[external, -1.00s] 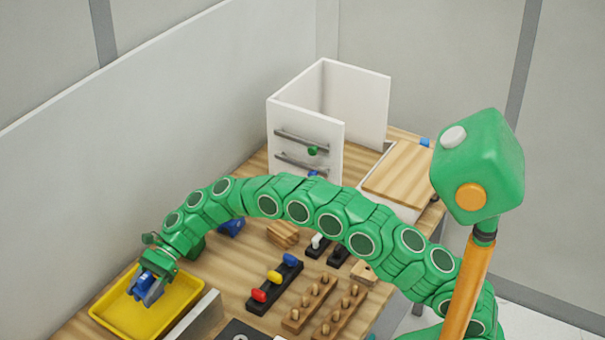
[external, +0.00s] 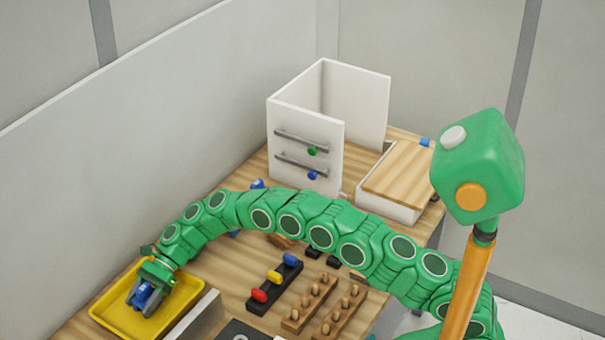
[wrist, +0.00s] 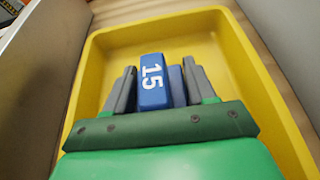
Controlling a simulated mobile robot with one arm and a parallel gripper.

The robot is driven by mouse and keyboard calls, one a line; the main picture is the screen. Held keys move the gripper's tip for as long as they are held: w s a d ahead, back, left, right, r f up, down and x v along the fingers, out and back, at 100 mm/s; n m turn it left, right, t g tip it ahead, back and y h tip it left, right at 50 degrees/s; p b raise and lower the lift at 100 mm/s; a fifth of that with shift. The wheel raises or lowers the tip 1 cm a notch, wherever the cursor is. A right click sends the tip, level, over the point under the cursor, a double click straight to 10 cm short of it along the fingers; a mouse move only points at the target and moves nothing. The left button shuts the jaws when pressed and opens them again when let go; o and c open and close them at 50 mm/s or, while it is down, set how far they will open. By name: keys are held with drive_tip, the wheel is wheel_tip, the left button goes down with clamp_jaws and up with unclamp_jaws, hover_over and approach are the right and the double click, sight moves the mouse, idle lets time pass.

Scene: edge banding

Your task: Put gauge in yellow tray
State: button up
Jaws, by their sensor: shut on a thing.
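The yellow tray (external: 186,301) sits at the near left of the bench, and its rim (wrist: 262,85) fills much of the wrist view. My gripper (external: 144,298) is over the tray and low within its outline. It is shut on the blue gauge, which shows in the wrist view as a blue block marked 15 (wrist: 152,82) with another blue part (wrist: 178,86) beside it. The grey fingers (wrist: 160,88) stand on both sides of the gauge. I cannot tell whether the gauge touches the tray floor.
A white upright panel (external: 196,318) stands close to the tray's right side. A black rack with red, yellow and blue knobs (external: 274,284) and wooden peg blocks (external: 311,303) lie further right. A white drawer cabinet (external: 306,140) stands at the back.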

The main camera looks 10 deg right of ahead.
drive_tip(key=shift+f, duration=0.1)
drive_tip(key=o, duration=1.1)
drive_tip(key=shift+w+d+r, duration=0.1)
drive_tip(key=shift+r, duration=0.1)
drive_tip(key=v, duration=1.1)
drive_tip(key=shift+w+d+r, duration=0.1)
drive_tip(key=shift+w+d, duration=0.05)
drive_tip(key=shift+w, duration=0.05)
drive_tip(key=shift+d, duration=0.1)
drive_tip(key=shift+r, duration=0.1)
